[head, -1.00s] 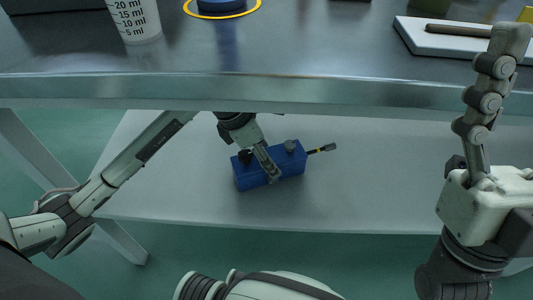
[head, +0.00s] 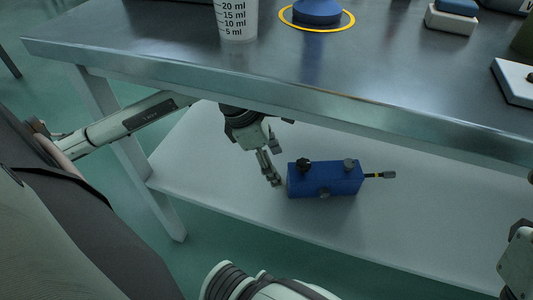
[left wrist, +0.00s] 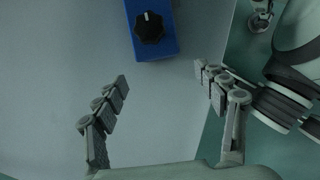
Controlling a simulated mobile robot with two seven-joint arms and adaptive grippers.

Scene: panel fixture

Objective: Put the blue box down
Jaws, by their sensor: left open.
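The blue box (head: 335,182) with black and grey knobs rests on the pale lower shelf (head: 215,190) under the bench. A short grey lead with a yellow band sticks out of its right end. My left gripper (head: 274,168) is open and empty just left of the box, beneath the bench top. In the left wrist view, the two fingers (left wrist: 165,95) are spread apart, and the box (left wrist: 150,45) with a black knob lies beyond them, clear of both. My right gripper (head: 517,262) is cut off at the right edge; its fingers are mostly out of view.
The metal bench top (head: 330,65) overhangs the shelf, its front edge close above my left arm. A measuring cup (head: 237,18) and a blue round item (head: 317,12) in a yellow ring stand on it. A shelf leg (head: 165,210) stands at left. The shelf right of the box is clear.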

